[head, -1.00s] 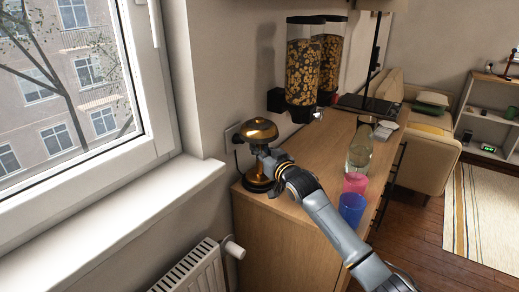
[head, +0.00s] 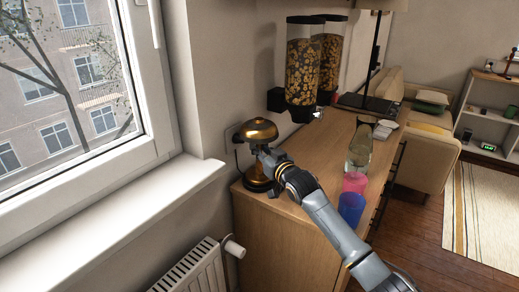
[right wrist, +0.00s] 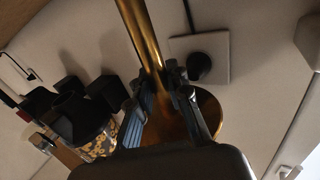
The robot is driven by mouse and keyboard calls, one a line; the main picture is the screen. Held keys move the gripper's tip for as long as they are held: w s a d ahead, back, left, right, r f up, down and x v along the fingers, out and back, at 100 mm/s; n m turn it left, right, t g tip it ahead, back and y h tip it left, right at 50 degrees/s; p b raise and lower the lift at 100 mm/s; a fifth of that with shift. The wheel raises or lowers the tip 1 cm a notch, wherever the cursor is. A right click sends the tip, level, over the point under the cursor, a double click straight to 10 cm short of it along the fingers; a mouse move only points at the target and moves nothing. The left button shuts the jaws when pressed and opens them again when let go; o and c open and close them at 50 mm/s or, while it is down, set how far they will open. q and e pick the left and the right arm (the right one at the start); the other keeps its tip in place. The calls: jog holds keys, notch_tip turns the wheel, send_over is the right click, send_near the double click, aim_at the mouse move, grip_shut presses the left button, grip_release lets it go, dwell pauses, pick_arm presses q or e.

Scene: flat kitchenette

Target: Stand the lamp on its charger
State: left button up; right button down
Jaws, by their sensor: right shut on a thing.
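The lamp (head: 259,130) has a shiny gold dome and stands roughly upright over the near left corner of the wooden counter. My right gripper (head: 267,158) comes from the right and is shut on its stem below the dome. In the right wrist view the gold stem (right wrist: 142,35) runs between the fingers of my right gripper (right wrist: 163,82), with a round gold part of the lamp (right wrist: 207,108) behind them. I cannot make out the charger separately; the arm and lamp hide part of the base area. My left gripper is out of view.
On the counter (head: 310,165) stand a blue cup (head: 351,207), a pink cup (head: 354,183) and a clear glass vessel (head: 359,147). Cereal dispensers (head: 304,65) hang on the wall behind. A wall socket with a plug (right wrist: 198,66) is close behind the lamp. A radiator (head: 190,268) is below left.

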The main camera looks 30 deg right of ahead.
jog(key=shift+f, duration=0.35)
jog(key=c, duration=1.5)
grip_release()
jog(key=shift+c, duration=0.2)
jog(key=shift+f, duration=0.25)
jog(key=shift+s+a+r+p, duration=0.1)
jog(key=shift+s+p, duration=0.3)
jog(key=shift+s, duration=0.35)
jog(key=shift+s+a+r+p, duration=0.1)
jog(key=shift+s+p, duration=0.3)
jog(key=shift+s, duration=0.3)
jog(key=s+p, duration=0.4)
jog(key=s, duration=0.4)
jog(key=shift+a+p, duration=0.25)
jog(key=shift+p, duration=0.05)
jog(key=shift+s, duration=0.1)
